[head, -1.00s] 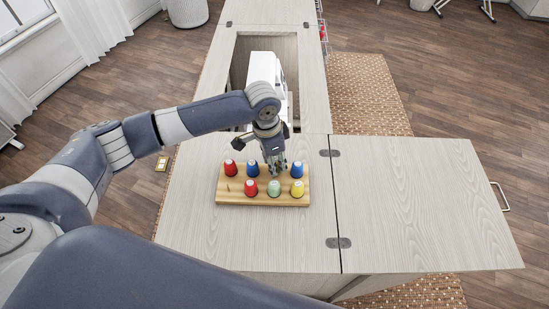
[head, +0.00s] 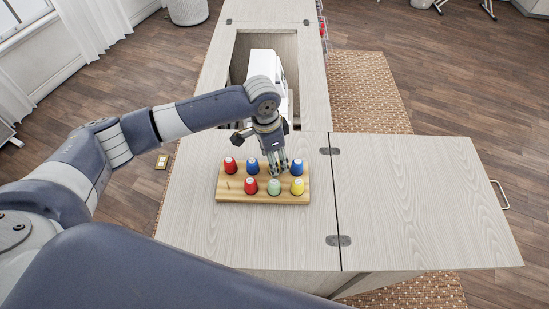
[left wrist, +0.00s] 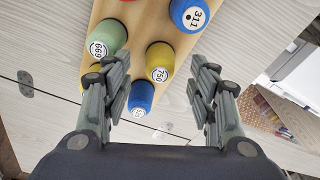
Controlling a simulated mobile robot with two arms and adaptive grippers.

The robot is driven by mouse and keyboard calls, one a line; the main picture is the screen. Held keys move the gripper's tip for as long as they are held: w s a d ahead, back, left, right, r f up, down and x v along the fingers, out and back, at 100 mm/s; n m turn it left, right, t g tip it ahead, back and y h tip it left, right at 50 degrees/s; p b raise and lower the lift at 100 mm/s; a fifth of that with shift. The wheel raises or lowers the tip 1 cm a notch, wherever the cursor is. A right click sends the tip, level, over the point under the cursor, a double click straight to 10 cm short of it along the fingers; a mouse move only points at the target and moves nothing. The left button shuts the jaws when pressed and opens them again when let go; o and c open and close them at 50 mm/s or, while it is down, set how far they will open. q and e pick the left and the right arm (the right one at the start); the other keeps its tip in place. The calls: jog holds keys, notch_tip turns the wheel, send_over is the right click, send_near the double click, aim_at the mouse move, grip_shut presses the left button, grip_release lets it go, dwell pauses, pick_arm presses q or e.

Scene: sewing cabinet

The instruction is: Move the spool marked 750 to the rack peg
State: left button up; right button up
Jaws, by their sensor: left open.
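The yellow spool marked 750 (left wrist: 160,72) stands on the wooden rack (left wrist: 153,22), seen in the left wrist view between my left gripper's fingers. My left gripper (left wrist: 160,75) is open above the rack, with its fingertips on either side of that spool; contact cannot be told. In the head view my left gripper (head: 278,168) covers the back-row spot where this spool stands. The bare rack peg (head: 228,185) is at the front left of the rack. My right gripper is not in view.
Neighbouring spools stand close: blue 311 (left wrist: 188,14), green 669 (left wrist: 107,40), another blue (left wrist: 141,97) and a front yellow (head: 297,187). Red spools (head: 231,166) (head: 251,186) stand towards the left. A white machine (head: 262,62) sits in the cabinet opening behind. The right leaf (head: 420,200) is clear.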

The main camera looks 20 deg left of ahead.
pick_arm(q)
notch_tip(320, 180, up, 11)
jog(key=a, duration=0.1)
jog(key=shift+s+f, duration=0.15)
jog(key=shift+s, duration=0.25)
